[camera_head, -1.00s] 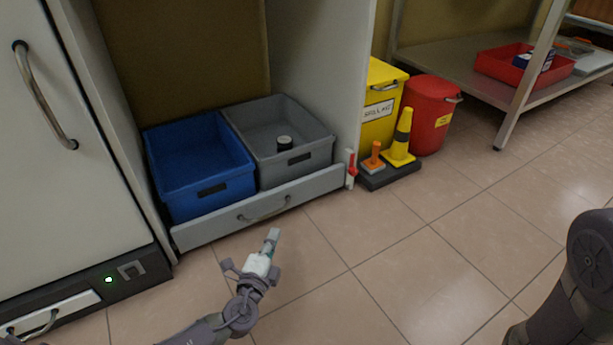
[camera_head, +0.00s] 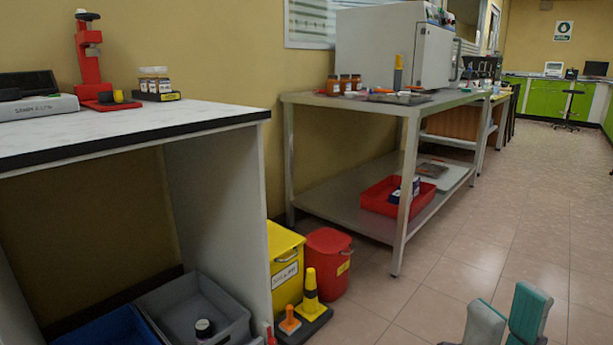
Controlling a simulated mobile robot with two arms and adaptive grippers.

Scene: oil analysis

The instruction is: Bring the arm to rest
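My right gripper (camera_head: 508,306) shows at the bottom right of the head view, over the tiled floor. One finger looks grey and the other teal. Their tips stand apart and nothing shows between them. The rest of that arm is cut off by the lower edge. My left gripper is out of view.
A white bench (camera_head: 150,118) with a red stand (camera_head: 88,60) and small jars is at left. Below are a blue bin (camera_head: 105,330) and a grey bin (camera_head: 180,298). A yellow bin (camera_head: 284,262), red bucket (camera_head: 327,264) and metal table (camera_head: 350,215) follow. Floor at right is clear.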

